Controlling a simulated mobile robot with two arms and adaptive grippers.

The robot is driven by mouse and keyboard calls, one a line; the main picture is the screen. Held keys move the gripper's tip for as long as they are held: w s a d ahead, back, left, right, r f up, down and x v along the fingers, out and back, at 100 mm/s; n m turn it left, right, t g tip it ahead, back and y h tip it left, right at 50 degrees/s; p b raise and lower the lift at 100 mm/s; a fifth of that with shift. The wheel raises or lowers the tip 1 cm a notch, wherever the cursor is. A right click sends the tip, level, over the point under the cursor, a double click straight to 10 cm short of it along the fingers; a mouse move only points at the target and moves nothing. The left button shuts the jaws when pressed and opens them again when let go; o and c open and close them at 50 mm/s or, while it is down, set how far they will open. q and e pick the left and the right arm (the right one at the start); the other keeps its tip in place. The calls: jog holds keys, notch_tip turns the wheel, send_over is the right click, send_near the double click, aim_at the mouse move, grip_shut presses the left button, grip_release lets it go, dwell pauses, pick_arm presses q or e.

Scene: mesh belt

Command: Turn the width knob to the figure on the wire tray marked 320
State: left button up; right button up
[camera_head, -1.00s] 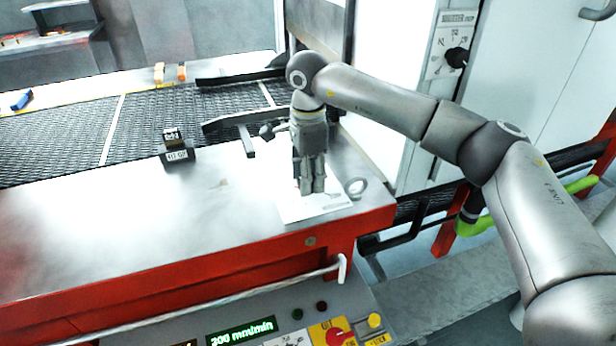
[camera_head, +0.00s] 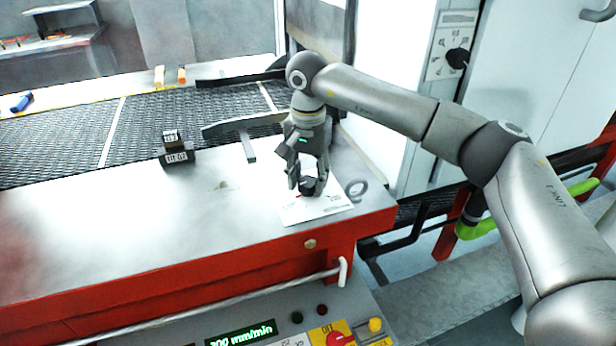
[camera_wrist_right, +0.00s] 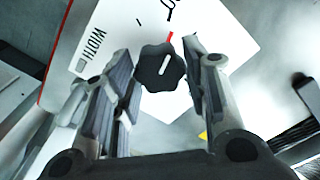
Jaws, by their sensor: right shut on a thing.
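The width knob (camera_wrist_right: 158,70) is black and lobed with a white line, on a white plate (camera_wrist_right: 105,28) marked WIDTH. In the right wrist view a red mark shows just above its rim. The white line tilts slightly right of upright in that view. My right gripper (camera_head: 307,180) points down on the plate (camera_head: 322,208) in the head view, its fingers shut on the knob from both sides. The scale figures are mostly hidden or too small to read. A dark block with white labels (camera_head: 177,157) stands beside the belt; I cannot clearly read them. My left gripper is out of view.
The mesh belt (camera_head: 70,135) runs behind the steel table top (camera_head: 110,212). A metal ring (camera_head: 356,188) lies right of the plate. A control panel with a red switch (camera_head: 340,338) is below the front rail.

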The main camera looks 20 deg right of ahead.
aim_at(308, 181)
jog(key=shift+r+n, duration=0.15)
jog(key=shift+n, duration=0.65)
jog(key=o, duration=1)
notch_tip(308, 181, up, 12)
jog(key=shift+f, duration=0.1)
dwell(0.3)
